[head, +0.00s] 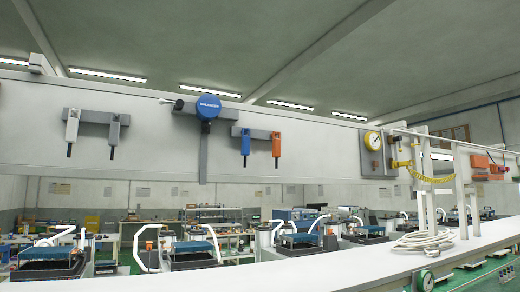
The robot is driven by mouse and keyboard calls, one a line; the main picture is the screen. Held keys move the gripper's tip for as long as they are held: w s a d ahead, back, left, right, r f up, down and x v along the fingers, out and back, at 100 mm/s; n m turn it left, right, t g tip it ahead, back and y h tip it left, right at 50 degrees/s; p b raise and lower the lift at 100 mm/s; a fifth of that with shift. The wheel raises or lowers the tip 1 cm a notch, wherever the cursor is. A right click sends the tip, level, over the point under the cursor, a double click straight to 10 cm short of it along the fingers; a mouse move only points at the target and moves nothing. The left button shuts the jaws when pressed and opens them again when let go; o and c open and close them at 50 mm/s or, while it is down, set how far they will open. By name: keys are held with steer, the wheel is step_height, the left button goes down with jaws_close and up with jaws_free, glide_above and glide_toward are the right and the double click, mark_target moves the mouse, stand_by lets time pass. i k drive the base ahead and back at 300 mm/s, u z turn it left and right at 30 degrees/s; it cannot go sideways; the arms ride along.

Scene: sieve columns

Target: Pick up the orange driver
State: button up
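The orange driver (276,145) hangs upright, its dark bit pointing down, at the right end of a grey holder (254,133) on the long pale panel. A blue driver (245,142) hangs just left of it on the same holder. My gripper is not in view, so whether it is open or shut does not show.
A round blue balancer (208,106) sits on a grey post left of the blue driver. Two grey drivers hang on another holder (97,117) further left. A white ledge (330,262) with a coiled hose (422,239) crosses below.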

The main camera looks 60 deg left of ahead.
mark_target(276, 142)
steer(key=u, duration=1.55)
